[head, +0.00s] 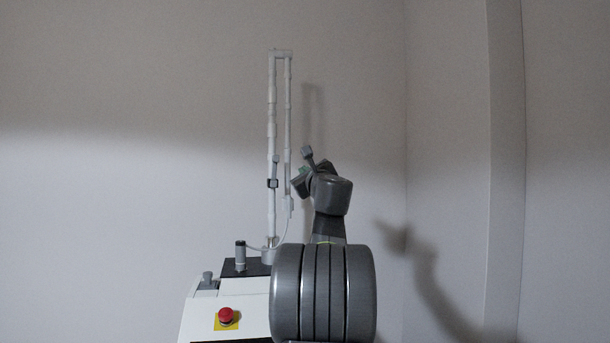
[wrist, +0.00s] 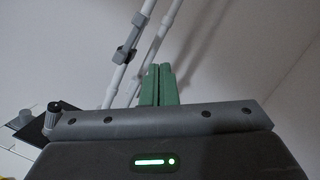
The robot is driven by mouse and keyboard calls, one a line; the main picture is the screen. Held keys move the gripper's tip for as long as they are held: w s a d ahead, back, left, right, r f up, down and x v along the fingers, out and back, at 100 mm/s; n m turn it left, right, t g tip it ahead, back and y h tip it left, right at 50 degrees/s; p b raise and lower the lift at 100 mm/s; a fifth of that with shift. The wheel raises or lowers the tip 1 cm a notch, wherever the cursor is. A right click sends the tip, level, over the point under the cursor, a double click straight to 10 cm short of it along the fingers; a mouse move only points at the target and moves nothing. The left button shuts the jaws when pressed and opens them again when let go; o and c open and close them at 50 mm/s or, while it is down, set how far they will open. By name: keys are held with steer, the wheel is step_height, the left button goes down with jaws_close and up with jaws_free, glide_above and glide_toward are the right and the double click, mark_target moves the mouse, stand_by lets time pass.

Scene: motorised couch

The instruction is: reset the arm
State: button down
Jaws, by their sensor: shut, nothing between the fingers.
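My arm shows in the head view as a dark grey arm, raised and bent, on my base. My gripper (head: 302,171) is at its upper end, small and partly hidden behind the wrist. In the wrist view its two green fingers (wrist: 158,72) stand side by side, pressed together with nothing between them. The gripper is in free air, close in the picture to the upright white pole on my body. I cannot tell the exact distance between the fingers and the pole.
A plain pale wall (head: 120,200) fills the background. A wall corner with a vertical edge (head: 505,150) is at the right. The arm's shadow falls on the right wall.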

steer(key=shift+w, duration=0.1)
steer(key=p+x, duration=0.9)
steer(key=x, duration=0.4)
stand_by(0.4)
